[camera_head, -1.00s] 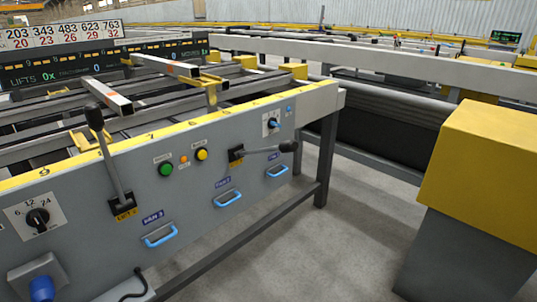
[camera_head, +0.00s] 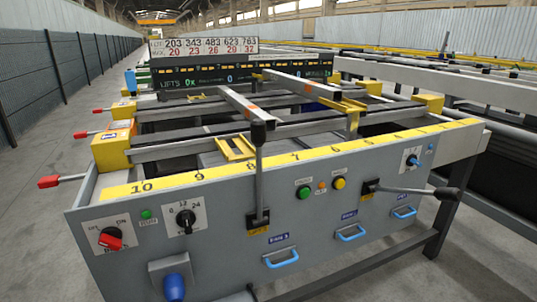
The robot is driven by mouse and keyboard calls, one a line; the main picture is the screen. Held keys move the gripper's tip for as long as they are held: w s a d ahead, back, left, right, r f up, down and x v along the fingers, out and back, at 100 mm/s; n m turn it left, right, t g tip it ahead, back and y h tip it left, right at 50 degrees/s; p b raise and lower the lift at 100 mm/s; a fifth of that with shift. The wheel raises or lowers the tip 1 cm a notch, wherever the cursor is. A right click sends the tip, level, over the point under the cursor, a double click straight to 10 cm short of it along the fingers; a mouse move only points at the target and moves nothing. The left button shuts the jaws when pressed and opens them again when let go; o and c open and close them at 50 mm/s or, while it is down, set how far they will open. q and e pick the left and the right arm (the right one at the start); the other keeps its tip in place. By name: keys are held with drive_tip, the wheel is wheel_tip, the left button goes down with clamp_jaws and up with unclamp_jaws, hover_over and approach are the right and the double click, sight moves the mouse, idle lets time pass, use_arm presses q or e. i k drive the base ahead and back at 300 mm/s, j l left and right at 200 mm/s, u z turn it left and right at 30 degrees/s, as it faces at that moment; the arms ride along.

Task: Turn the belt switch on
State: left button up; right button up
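A red rotary switch (camera_head: 109,239) sits on a white plate at the left end of the grey front panel (camera_head: 225,255). The plate reads OFF at its upper left and ON at its upper right. Small lettering below the knob is partly covered and too small to read surely. Which mark the knob points to is not clear. A small green lamp (camera_head: 147,214) is just right of the plate. Neither of my grippers is in view.
Right of the switch are a black selector knob (camera_head: 184,220), a blue socket plug (camera_head: 174,286), an upright lever (camera_head: 258,170), green (camera_head: 306,193) and yellow (camera_head: 339,183) buttons, and a sideways lever (camera_head: 410,190). Open floor (camera_head: 35,235) lies left of the table.

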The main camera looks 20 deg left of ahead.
sight(110, 237)
drive_tip(key=i+j, duration=0.1)
drive_tip(key=j, duration=1.15)
drive_tip(key=i+j, duration=0.15)
drive_tip(key=j, duration=0.5)
